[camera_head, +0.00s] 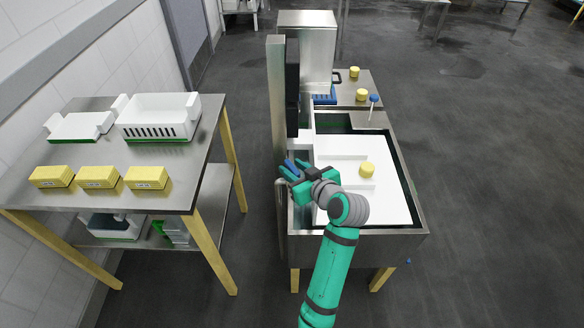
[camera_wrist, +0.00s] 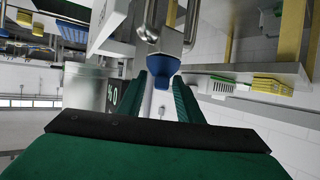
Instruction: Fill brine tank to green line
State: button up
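The brine tank (camera_head: 404,232) is a metal basin on wooden legs, dark green inside. A big white block fills most of its opening, and a yellow cheese (camera_head: 367,170) sits on top. My gripper (camera_head: 289,172) is at the tank's left rim, beside a tall metal post. Its two green fingers (camera_wrist: 160,88) stand apart in the wrist view. A blue tapered piece (camera_wrist: 157,70) on a metal fitting shows between and just beyond their tips. Whether they touch it is unclear. I cannot make out a green fill line or water level.
A metal table (camera_head: 185,190) on the left holds white moulds and yellow blocks (camera_head: 98,177). Behind the tank is a tall metal press (camera_head: 308,45) and a side table (camera_head: 377,88) with small cheeses. A grey container marked H2O (camera_wrist: 88,88) is left of my fingers. Floor at right is clear.

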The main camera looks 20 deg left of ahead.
jog(key=shift+w+a+f, duration=0.15)
jog(key=shift+w+a, duration=0.1)
jog(key=shift+a, duration=0.1)
grip_shut()
jog(key=m+t+h, duration=0.2)
jog(key=m+h, duration=0.1)
jog(key=shift+m+t+h, duration=0.7)
jog(key=shift+m+h, duration=0.8)
jog(key=shift+h, duration=0.1)
